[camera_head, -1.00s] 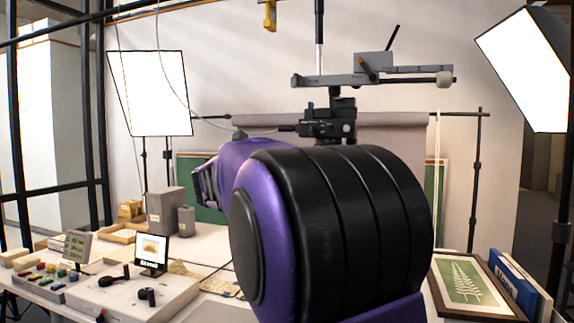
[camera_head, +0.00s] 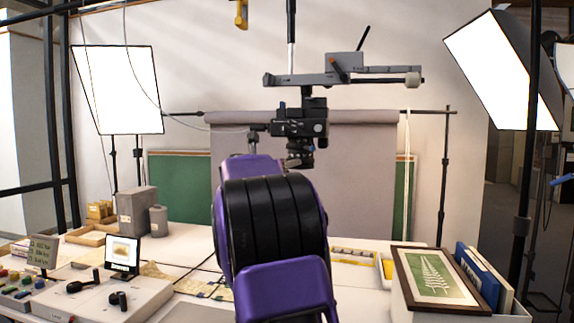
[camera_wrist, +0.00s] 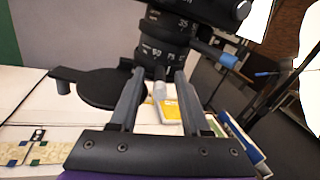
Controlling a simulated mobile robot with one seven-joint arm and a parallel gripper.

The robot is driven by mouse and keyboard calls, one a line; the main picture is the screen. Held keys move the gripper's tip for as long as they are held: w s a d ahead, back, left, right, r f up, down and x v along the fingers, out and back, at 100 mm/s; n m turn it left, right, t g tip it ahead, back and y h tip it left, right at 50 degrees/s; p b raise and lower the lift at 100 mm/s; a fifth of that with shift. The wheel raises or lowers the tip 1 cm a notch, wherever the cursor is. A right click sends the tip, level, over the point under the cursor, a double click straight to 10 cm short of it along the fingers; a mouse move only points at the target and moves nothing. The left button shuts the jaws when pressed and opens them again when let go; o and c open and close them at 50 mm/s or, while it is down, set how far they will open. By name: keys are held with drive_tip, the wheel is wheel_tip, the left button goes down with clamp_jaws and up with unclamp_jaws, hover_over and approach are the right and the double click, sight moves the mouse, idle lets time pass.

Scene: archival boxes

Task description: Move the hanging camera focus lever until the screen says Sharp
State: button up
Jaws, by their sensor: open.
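The black camera (camera_head: 300,123) hangs lens-down from an overhead bar in the head view. Its lens (camera_head: 300,157) shows number rings in the wrist view (camera_wrist: 165,45). A short pale grey lever tip (camera_wrist: 160,91) hangs below the lens between my fingers, with gaps visible on both sides. A blue-tipped lever (camera_wrist: 215,55) sticks out right of the lens. My gripper (camera_wrist: 158,84) is open just under the lens; in the head view my arm hides it. The small screen (camera_head: 123,255) stands on the desk at left; its word is too small to read.
A black round plate (camera_wrist: 95,88) juts out left of the lens, close to my left finger. A framed fern print (camera_head: 440,275) lies at right. Softbox lights (camera_head: 117,90) stand either side. Grey boxes (camera_head: 137,210) stand at the back left.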

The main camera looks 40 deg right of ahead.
clamp_jaws()
idle(1.4)
